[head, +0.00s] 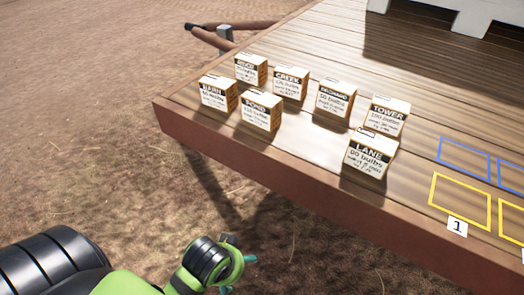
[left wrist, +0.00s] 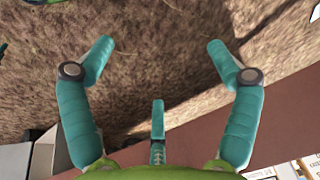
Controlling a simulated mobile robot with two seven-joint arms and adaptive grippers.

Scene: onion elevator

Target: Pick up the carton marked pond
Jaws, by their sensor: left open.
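The carton marked POND (head: 260,112) is a small tan box with a white label and a dark band. It stands upright near the front edge of the wooden deck (head: 310,150), in the front row of the left-hand group. My left gripper (head: 238,264) is off the deck, below and in front of its edge, over the dirt. In the left wrist view its teal fingers (left wrist: 158,50) are spread wide with nothing between them. Parts of labelled cartons show at that view's lower right corner; I cannot tell which. My right gripper is not in view.
Cartons marked BURH or similar (head: 217,93), CREEK (head: 290,84), TOWER (head: 386,117) and LANE (head: 369,158) stand close around, with others. Yellow (head: 460,201) and blue (head: 464,157) outlines mark the deck at right.

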